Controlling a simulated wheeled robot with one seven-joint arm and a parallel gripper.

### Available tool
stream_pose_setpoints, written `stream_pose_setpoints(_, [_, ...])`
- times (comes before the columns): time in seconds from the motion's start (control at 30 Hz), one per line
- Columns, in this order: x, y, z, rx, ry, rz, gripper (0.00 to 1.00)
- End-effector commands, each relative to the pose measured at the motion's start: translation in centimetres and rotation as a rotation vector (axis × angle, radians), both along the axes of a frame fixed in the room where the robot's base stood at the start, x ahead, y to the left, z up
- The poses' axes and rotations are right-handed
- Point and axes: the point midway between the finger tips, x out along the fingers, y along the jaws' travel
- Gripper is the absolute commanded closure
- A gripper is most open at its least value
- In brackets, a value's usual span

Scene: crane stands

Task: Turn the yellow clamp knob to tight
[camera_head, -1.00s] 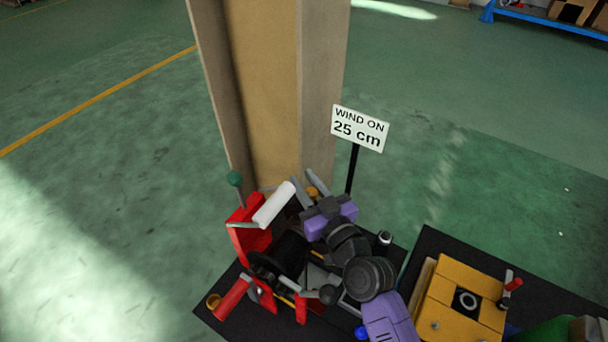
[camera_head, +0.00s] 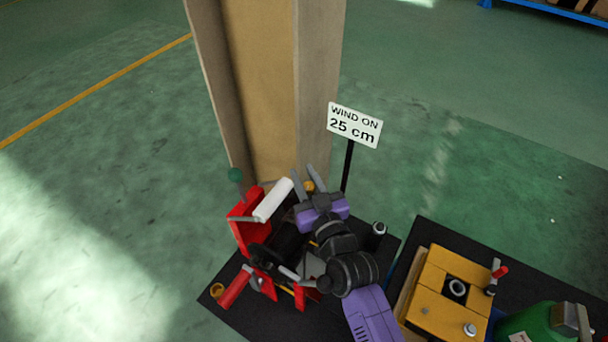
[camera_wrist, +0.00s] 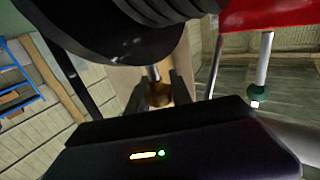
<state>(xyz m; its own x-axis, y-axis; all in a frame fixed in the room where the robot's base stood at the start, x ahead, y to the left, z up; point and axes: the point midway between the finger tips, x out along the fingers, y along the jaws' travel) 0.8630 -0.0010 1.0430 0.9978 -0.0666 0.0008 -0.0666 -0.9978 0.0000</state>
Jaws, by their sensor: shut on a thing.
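The yellow clamp knob (camera_head: 309,186) sits at the back of the red crane stand (camera_head: 247,228), partly covered by my fingers. In the wrist view the knob (camera_wrist: 159,95) shows between my two dark fingers, at the end of a short metal shaft. My gripper (camera_head: 309,180) is shut on the knob; it also shows in the wrist view (camera_wrist: 160,92). I cannot make out any tight mark or the knob's exact angle.
A white roller (camera_head: 273,200), a green ball-topped lever (camera_head: 235,174) and a dark drum (camera_head: 290,240) are close by. A sign (camera_head: 354,126) reads "WIND ON 25 cm". A cardboard-coloured column (camera_head: 262,90) stands behind. A yellow box (camera_head: 425,300) is at right.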

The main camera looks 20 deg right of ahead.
Motion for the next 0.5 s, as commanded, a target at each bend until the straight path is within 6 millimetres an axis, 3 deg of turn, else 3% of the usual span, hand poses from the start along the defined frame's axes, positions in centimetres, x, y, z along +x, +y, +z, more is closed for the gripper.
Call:
stream_pose_setpoints(0.2, [-0.02, 0.02, -0.11, 0.0, 0.002, 0.0, 1.0])
stream_pose_setpoints(0.23, [-0.02, 0.02, -0.11, 0.0, 0.002, 0.0, 0.68])
stream_pose_setpoints(0.3, [-0.02, 0.02, -0.1, 0.0, 0.002, 0.001, 0.54])
stream_pose_setpoints(0.5, [-0.01, 0.01, -0.06, 0.0, 0.001, 0.001, 0.52])
